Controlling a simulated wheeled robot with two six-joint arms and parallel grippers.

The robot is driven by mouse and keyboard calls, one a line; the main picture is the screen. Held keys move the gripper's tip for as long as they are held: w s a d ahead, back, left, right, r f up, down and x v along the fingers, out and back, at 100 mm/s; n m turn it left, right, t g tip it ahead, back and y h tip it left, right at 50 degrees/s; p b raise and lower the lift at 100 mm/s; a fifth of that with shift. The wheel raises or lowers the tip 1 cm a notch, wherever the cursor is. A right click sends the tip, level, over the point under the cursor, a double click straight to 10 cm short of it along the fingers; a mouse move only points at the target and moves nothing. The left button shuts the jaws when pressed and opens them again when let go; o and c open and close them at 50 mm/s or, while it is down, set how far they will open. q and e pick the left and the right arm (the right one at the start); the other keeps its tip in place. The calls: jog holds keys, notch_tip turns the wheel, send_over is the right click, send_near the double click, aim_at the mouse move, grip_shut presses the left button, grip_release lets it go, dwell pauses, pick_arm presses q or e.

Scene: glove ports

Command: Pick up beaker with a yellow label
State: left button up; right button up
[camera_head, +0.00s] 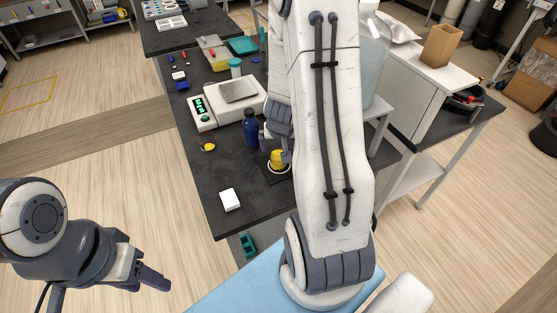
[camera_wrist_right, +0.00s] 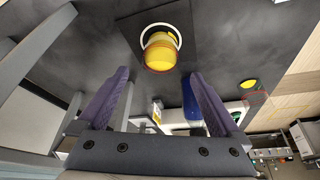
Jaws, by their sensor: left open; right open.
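The beaker with the yellow label (camera_head: 278,159) stands on the dark bench beside my right forearm, which hides part of its surroundings. In the right wrist view the beaker (camera_wrist_right: 160,50) shows a yellow band and a pale ring, beyond the fingertips and roughly centred between them. My right gripper (camera_wrist_right: 158,80) is open and empty, with its two purple fingers apart. In the head view it is mostly hidden behind my arm, close to the beaker. My left gripper (camera_head: 150,277) is open, low at the left and away from the bench; its fingers are only partly seen.
A blue bottle (camera_head: 250,130) stands just behind the beaker, and it also shows in the right wrist view (camera_wrist_right: 191,100). A balance (camera_head: 237,97) is farther back. A white block (camera_head: 230,200) and a small yellow item (camera_head: 208,147) lie left on the bench (camera_head: 215,172).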

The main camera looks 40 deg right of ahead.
aim_at(279, 155)
jog(key=b+x, duration=0.3)
jog(key=x, duration=0.3)
jog(key=shift+f, duration=0.45)
jog(key=shift+w+d+f+b, duration=0.1)
jog(key=shift+w+f+b, duration=0.15)
jog(key=shift+f+b, duration=0.1)
jog(key=shift+r, duration=0.1)
jog(key=shift+c, duration=0.3)
grip_shut()
jog(key=shift+r, duration=0.15)
